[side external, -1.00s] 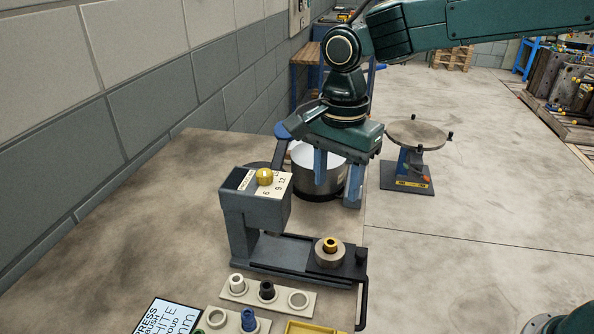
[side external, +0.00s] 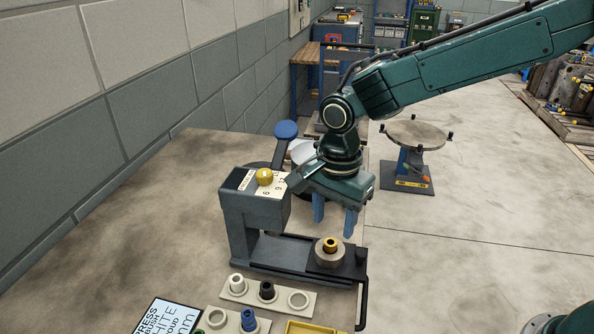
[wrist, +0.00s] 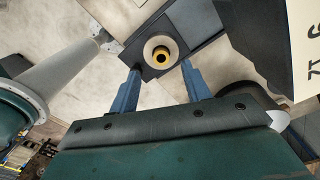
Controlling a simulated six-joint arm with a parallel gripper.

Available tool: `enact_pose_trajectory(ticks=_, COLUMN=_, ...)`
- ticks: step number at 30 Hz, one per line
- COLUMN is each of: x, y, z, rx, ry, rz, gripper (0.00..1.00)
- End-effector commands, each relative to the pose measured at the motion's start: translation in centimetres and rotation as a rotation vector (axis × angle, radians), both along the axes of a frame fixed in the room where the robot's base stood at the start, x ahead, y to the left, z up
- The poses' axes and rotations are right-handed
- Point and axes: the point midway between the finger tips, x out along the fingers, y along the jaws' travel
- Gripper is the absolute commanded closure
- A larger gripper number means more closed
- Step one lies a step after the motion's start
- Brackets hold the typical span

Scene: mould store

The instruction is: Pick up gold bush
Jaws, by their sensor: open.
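The gold bush (side external: 330,244) sits upright in a round grey metal seat (side external: 329,258) on the dark sliding plate of the press. In the wrist view the bush (wrist: 161,56) shows as a gold ring with a dark bore, inside the pale round seat. My gripper (side external: 334,228) is above and just behind the bush in the side view, its blue fingers pointing down, apart and empty. In the wrist view my gripper's fingertips (wrist: 158,68) lie on either side below the bush, with nothing between them.
The grey press (side external: 255,215) with a gold knob (side external: 265,177) and a blue-ended lever (side external: 286,130) stands left of the bush. In front are pale holders with white, black and blue rings (side external: 267,291) and a yellow tray (side external: 308,327). A round-topped stand (side external: 415,135) is behind right.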

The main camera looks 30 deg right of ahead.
Motion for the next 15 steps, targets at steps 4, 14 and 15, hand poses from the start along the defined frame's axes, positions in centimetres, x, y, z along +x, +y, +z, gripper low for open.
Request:
enact_pose_trajectory(ticks=4, x=0.0, y=0.0, z=-0.1, rx=0.0, ry=-0.001, rz=0.0, gripper=0.52)
enact_pose_trajectory(ticks=14, x=0.1, y=0.0, z=-2.2, rx=-0.001, ry=0.003, rz=0.0, gripper=0.52)
enact_pose_trajectory(ticks=15, x=0.1, y=0.0, z=-2.7, rx=-0.001, ry=0.003, rz=0.0, gripper=0.52)
